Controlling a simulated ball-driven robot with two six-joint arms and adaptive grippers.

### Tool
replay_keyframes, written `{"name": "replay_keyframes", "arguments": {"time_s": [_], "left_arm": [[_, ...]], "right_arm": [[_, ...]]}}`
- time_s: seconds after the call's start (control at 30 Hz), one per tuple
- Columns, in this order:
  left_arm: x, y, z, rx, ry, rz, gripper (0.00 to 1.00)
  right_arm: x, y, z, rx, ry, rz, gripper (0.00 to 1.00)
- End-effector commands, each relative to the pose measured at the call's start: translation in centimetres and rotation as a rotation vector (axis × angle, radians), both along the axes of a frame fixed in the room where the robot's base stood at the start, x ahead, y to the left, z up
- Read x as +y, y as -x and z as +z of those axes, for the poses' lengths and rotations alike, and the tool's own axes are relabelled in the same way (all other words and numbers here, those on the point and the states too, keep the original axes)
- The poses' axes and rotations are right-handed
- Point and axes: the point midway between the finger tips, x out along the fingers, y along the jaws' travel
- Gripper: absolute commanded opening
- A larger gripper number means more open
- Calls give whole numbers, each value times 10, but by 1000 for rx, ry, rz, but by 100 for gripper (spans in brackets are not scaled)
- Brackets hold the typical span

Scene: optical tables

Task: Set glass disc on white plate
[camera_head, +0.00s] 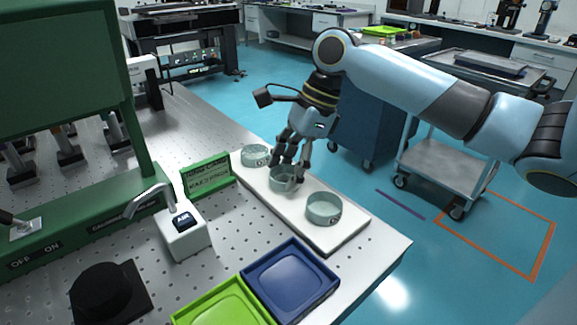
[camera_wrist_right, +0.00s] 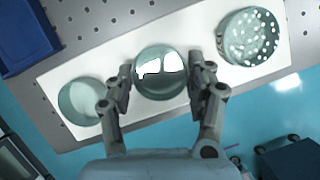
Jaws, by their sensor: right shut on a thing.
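The white plate (camera_head: 322,238) is a long, flat white slab near the table edge, and it also shows in the wrist view (camera_wrist_right: 190,38). My right gripper (camera_head: 288,178) points down over its middle, with its fingers on both sides of a round glass disc (camera_wrist_right: 160,78) and shut on it. Whether this disc touches the plate or hangs just above it, I cannot tell. A second glass disc (camera_head: 323,208) sits on the plate's near end. A third disc (camera_head: 256,155), dotted in the wrist view (camera_wrist_right: 250,37), sits at the far end. My left gripper is out of view.
A green sign (camera_head: 206,177) and a white device with a spout (camera_head: 187,235) stand left of the plate. Blue (camera_head: 290,278) and green (camera_head: 222,308) trays lie nearer. A black round object (camera_head: 104,290) is at front left. A grey cart (camera_head: 450,165) stands on the floor.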

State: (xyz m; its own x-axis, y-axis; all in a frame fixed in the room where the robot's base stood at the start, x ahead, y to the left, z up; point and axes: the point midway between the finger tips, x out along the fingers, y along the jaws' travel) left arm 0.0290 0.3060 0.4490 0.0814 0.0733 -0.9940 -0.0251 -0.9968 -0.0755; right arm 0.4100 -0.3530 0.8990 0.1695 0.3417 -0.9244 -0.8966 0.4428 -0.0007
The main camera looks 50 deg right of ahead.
Motion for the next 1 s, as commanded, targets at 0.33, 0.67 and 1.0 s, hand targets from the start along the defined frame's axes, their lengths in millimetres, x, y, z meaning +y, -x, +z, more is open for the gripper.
{"name": "replay_keyframes", "arguments": {"time_s": [0.33,0.67,1.0], "left_arm": [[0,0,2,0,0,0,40],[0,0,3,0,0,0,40],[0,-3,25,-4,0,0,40]], "right_arm": [[0,0,-2,0,0,-1,78],[-4,2,10,0,2,1,78],[-31,14,80,0,8,1,78]]}}
